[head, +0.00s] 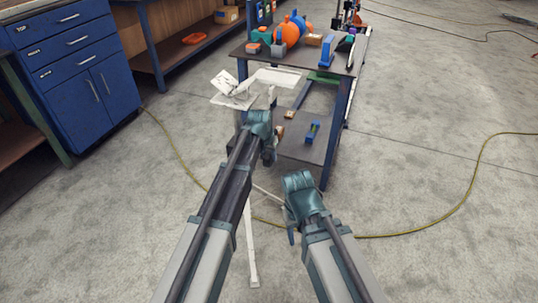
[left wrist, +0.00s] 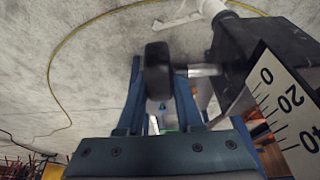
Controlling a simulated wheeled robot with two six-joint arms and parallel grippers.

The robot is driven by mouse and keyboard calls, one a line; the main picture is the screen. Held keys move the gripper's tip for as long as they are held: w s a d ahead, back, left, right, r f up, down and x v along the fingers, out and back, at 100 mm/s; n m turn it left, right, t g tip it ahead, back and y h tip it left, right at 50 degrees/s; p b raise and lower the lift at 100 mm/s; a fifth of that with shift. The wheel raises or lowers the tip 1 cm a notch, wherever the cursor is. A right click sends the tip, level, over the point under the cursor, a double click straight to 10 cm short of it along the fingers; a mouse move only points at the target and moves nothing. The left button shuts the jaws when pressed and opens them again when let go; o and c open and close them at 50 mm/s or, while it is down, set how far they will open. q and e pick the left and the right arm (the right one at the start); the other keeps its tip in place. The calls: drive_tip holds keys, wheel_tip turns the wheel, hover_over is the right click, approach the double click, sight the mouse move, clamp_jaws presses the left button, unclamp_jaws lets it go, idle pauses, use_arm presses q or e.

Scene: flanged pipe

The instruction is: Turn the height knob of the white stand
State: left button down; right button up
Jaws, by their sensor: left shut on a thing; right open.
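The white stand (head: 272,77) has a flat top with papers and thin legs on the floor. My left gripper (head: 268,154) is at the stand's upright, below the top. In the left wrist view, a black round knob (left wrist: 158,68) lies between the blue fingers of my left gripper, which is shut on it. A short metal shaft (left wrist: 204,70) joins the knob to a black block with a white scale plate (left wrist: 283,105) marked 0, 20, 40. The knob is hidden in the head view. My right gripper (head: 291,232) is open and empty, low and to the right.
A workbench (head: 335,70) with an orange part and several tools stands just behind the stand. A blue drawer cabinet (head: 75,75) is at the far left. A yellow cable (head: 440,215) lies on the floor. The floor at right is largely clear.

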use_arm(q)
drive_tip(key=shift+w+d+r+g+p, duration=0.2)
drive_tip(key=shift+w+g+p, duration=0.15)
drive_tip(key=shift+g, duration=0.25)
drive_tip(key=shift+w+f+g+y, duration=0.1)
drive_tip(key=shift+w+g+y, duration=0.05)
drive_tip(key=shift+g+y, duration=0.15)
drive_tip(key=shift+s+a+f+g+y, duration=0.1)
drive_tip(key=shift+g+y, duration=0.05)
drive_tip(key=shift+g, duration=0.3)
drive_tip(key=shift+s+f+g+y, duration=0.1)
drive_tip(key=shift+g+y, duration=0.05)
drive_tip(key=shift+g, duration=0.3)
drive_tip(key=c, duration=0.6)
unclamp_jaws()
drive_tip(key=shift+o, duration=0.2)
drive_tip(key=shift+r, duration=0.1)
wheel_tip(320, 180, up, 14)
drive_tip(key=p, duration=1.4)
drive_tip(key=shift+s, duration=0.15)
